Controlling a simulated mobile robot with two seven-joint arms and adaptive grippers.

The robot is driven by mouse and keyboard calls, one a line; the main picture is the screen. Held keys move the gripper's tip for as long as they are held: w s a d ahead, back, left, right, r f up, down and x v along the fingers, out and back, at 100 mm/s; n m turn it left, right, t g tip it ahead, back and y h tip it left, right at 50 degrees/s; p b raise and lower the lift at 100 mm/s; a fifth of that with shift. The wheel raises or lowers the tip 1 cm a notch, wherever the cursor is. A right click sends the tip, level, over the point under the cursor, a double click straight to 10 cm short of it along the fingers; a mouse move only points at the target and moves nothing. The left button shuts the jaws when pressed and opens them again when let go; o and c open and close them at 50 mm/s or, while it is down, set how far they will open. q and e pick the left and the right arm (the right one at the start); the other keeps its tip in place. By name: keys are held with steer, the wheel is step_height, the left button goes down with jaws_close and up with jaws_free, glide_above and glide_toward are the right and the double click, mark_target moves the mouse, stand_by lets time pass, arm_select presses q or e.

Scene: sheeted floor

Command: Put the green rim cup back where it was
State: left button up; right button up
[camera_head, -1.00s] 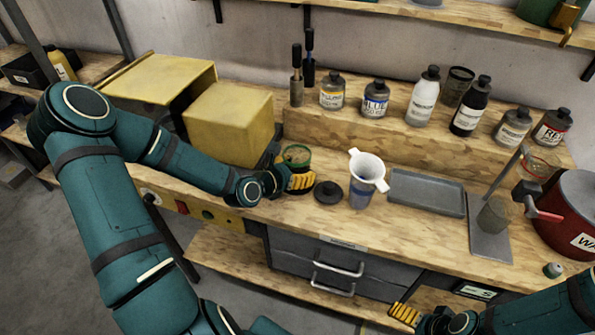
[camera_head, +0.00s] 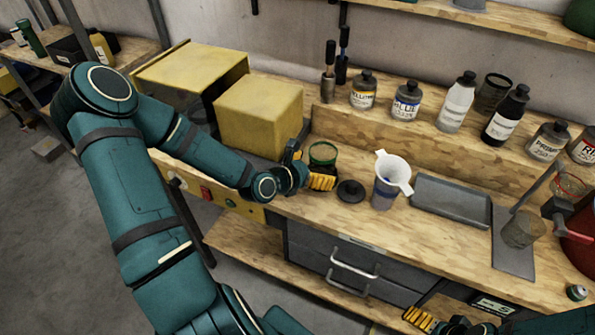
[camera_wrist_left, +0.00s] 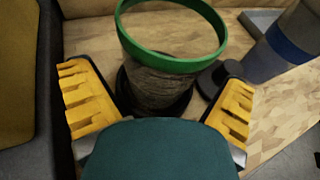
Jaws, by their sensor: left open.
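The green rim cup (camera_head: 322,154) stands on the workbench, beside the smaller yellow box. In the left wrist view the cup (camera_wrist_left: 165,85) has a bright green rim and a greyish, see-through body; a dark ring shows around its base. My left gripper (camera_head: 310,177) is at the cup's near side. In the left wrist view its yellow-padded fingers (camera_wrist_left: 158,105) are spread wide, one on each side of the cup, with gaps to it. My right gripper (camera_head: 418,318) is at the bottom edge of the head view, away from the cup; its jaw opening is not clear.
A black lid (camera_head: 351,194) lies just right of the cup. A blue-banded cup with a white funnel (camera_head: 391,172) stands beyond it, then a grey tray (camera_head: 452,204). The yellow box (camera_head: 258,115) stands close on the left. Several bottles line the raised shelf behind.

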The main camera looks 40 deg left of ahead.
arm_select(q)
steer(key=p+v, duration=0.3)
steer(key=v, duration=0.6)
steer(key=shift+s+r, duration=0.1)
steer(key=shift+s, duration=0.05)
